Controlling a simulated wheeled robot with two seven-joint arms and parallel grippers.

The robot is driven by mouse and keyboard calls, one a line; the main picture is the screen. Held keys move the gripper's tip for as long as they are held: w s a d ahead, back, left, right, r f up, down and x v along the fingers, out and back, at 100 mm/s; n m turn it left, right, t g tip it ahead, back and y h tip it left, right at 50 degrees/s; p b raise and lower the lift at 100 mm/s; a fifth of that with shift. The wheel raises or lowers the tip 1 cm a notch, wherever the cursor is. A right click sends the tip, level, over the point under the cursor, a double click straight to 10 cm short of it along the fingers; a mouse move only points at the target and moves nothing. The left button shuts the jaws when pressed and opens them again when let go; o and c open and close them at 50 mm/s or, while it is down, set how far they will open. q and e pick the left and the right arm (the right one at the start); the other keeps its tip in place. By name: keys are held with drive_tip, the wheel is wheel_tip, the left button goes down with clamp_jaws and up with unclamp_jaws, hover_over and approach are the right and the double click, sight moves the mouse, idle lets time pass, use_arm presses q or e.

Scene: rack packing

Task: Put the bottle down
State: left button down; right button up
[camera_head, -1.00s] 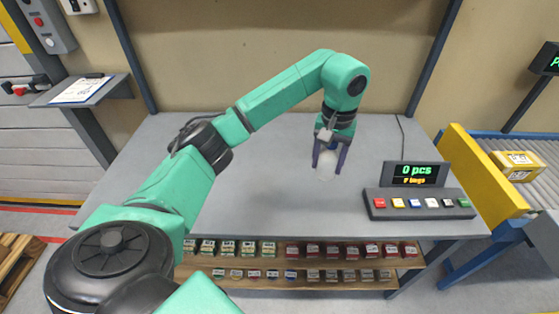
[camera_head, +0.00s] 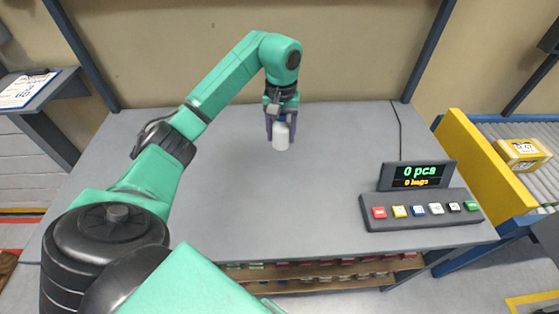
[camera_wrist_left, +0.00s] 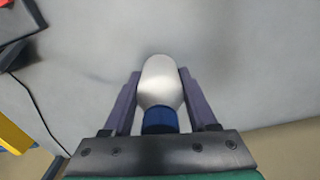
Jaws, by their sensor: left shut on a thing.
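A white bottle (camera_head: 281,138) is upright at the far middle of the grey table (camera_head: 260,190). My left gripper (camera_head: 281,126) is shut on it from above. In the left wrist view the bottle (camera_wrist_left: 160,84) with its blue cap (camera_wrist_left: 160,121) sits between the two purple fingers (camera_wrist_left: 156,100). The bottle's base looks at or very near the table top; I cannot tell whether it touches. My right gripper is not in view.
A counter display (camera_head: 416,176) with a row of coloured buttons (camera_head: 422,210) stands at the table's right. A yellow-sided conveyor (camera_head: 485,180) carrying a yellow box (camera_head: 521,153) is beyond it. The table's middle and left are clear.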

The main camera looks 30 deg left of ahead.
use_arm(q)
wheel_tip(320, 180, down, 7)
drive_tip(key=shift+r+p, duration=0.1)
drive_tip(key=shift+p, duration=0.65)
drive_tip(key=shift+f, duration=0.35)
wheel_tip(320, 180, down, 4)
drive_tip(key=shift+w+a+p, duration=0.1)
drive_tip(key=shift+w+p, duration=0.05)
drive_tip(key=shift+p, duration=0.25)
drive_tip(key=shift+f, duration=0.1)
drive_tip(key=shift+c, duration=1)
unclamp_jaws()
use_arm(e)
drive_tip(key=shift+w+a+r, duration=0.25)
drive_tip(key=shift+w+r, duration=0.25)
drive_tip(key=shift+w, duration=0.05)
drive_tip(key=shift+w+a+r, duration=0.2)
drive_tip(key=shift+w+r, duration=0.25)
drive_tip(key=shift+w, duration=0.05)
